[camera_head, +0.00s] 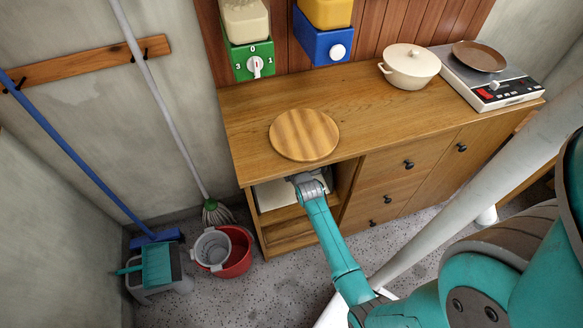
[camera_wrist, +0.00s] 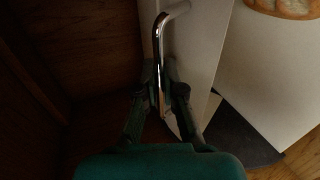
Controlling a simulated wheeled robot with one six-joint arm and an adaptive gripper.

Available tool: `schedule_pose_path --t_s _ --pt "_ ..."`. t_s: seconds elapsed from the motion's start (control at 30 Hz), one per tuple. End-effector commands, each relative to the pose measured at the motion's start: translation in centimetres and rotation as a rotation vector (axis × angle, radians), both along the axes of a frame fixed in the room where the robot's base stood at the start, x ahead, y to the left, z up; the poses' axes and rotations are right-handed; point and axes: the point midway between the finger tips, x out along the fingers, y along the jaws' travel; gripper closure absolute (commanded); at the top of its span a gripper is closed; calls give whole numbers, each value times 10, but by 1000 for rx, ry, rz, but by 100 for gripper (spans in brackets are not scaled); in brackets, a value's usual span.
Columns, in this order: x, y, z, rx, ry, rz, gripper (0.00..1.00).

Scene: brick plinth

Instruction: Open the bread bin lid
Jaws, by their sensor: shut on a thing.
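The bread bin, white, sits in the open compartment of the wooden cabinet; in the head view only a pale part of it (camera_head: 277,193) shows below the counter edge. In the wrist view its lid appears as a white panel (camera_wrist: 205,38) with a bent chrome handle (camera_wrist: 174,10). My gripper (camera_wrist: 163,90) has its two dark fingers on either side of the handle's lower part, shut on it. In the head view my gripper (camera_head: 303,180) reaches into the compartment. How far the lid stands open is hard to tell.
A round wooden board (camera_head: 304,135) lies on the counter above. Dark wood walls the compartment closely at left in the wrist view. A bread-like item (camera_wrist: 288,6) and a white surface (camera_wrist: 272,75) show at right. A red bucket (camera_head: 238,257) stands left of the cabinet.

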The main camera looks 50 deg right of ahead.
Motion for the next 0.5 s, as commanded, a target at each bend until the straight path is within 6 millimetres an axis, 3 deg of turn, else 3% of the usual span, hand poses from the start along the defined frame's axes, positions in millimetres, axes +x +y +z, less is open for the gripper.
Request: schedule_pose_path --t_s 0.5 --pt "17 -13 5 0 0 -1 100"
